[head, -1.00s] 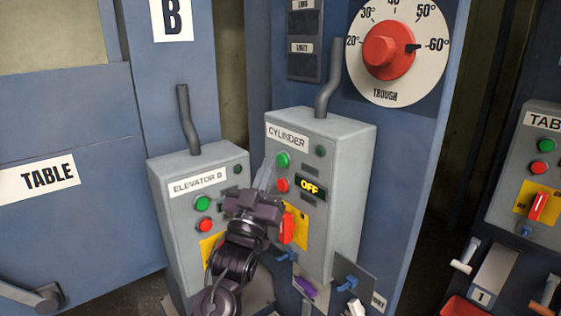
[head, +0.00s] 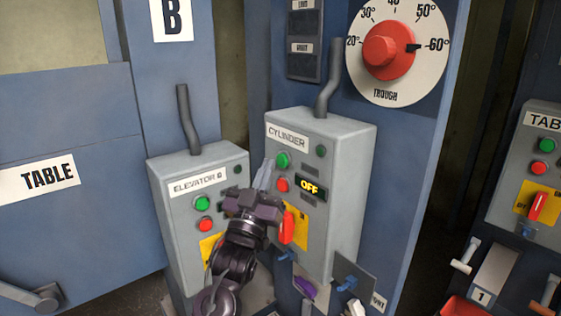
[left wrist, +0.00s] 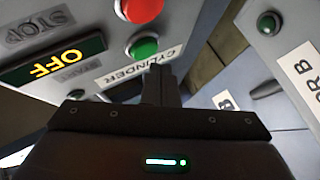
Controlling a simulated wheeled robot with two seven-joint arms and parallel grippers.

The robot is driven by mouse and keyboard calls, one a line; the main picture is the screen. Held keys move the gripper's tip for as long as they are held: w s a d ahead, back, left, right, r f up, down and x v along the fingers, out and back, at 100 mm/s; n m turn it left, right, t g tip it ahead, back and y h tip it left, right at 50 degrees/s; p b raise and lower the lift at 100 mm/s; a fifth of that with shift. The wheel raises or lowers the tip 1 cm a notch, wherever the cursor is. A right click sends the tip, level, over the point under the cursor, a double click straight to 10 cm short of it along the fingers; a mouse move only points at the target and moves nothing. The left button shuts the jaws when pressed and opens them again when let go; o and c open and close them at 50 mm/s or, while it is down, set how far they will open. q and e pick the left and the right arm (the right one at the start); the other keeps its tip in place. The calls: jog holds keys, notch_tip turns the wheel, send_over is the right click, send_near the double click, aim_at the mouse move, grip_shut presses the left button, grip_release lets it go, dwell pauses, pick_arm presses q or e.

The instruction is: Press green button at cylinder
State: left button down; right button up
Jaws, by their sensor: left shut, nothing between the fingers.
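The grey cylinder box (head: 341,205) carries the label CYLINDER, a green button (head: 283,160), a red button (head: 282,185) below it and a display (head: 311,189) reading OFF. My left gripper (head: 264,176) is shut and empty, its fingertips just in front of the box's left edge, near the green and red buttons. In the left wrist view the green button (left wrist: 142,46) is close to the shut fingertips (left wrist: 153,66), which show a little below and right of it. I cannot tell whether they touch anything. My right gripper is not in view.
The elevator B box (head: 170,215), with its own green button (head: 202,203) and red button (head: 206,224), stands close on the left. A red switch handle (head: 287,226) is beside my left gripper. A table control box (head: 525,175) stands far right.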

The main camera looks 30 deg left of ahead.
pick_arm(q)
jog(key=shift+w+d, duration=0.15)
jog(key=shift+w, duration=0.25)
jog(key=shift+w+d, duration=0.2)
jog(key=shift+w, duration=0.2)
dwell(0.8)
dwell(0.3)
jog(key=shift+s+a, duration=0.3)
jog(key=shift+s, duration=0.5)
jog(key=s, duration=0.1)
jog(key=s+a, duration=0.1)
jog(key=s, duration=0.1)
jog(key=s+a, duration=0.1)
jog(key=shift+s, duration=0.3)
